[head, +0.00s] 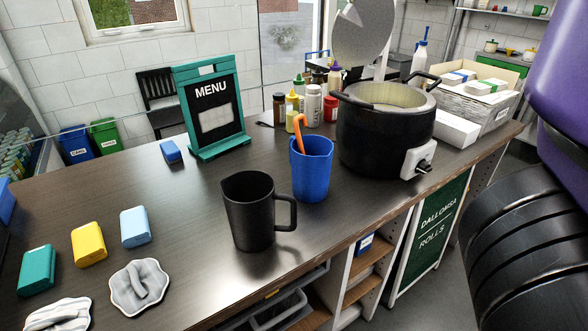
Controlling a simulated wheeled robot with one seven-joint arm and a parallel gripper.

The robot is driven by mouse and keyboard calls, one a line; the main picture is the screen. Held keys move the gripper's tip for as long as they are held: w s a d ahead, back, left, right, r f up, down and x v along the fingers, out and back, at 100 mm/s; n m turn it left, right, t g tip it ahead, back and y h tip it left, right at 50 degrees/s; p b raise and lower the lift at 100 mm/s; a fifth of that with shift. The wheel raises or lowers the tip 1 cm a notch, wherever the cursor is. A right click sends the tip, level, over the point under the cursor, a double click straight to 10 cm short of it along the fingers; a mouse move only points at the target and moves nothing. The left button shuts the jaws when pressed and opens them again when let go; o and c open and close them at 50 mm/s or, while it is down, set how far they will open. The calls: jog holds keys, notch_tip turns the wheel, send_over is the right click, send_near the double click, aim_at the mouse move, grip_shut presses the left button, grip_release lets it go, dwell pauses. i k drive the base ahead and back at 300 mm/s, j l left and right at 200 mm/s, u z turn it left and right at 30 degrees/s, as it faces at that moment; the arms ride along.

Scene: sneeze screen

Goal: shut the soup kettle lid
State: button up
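The black soup kettle (383,140) stands toward the right end of the dark counter, with a white control box and knob on its front. Its round grey lid (362,32) stands raised above the back of the pot, cut off by the top of the picture. The pot's mouth is open and shows a pale inside. A dark handle sticks out on each side of the rim. My gripper is not in view; purple and black parts at the right edge look like my own arm.
A blue cup (311,172) with an orange utensil and a black mug (252,212) stand left of the kettle. Several bottles (312,105) crowd behind it. A cardboard box (478,100) and a white box (455,129) sit to its right. A menu board (212,112) stands further left.

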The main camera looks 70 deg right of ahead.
aim_at(361, 32)
jog(key=z, duration=0.4)
jog(key=l+z, duration=0.1)
jog(key=z, duration=0.25)
jog(key=l+z, duration=0.1)
jog(key=z, duration=0.65)
jog(key=k+l, duration=0.05)
jog(key=l, duration=0.05)
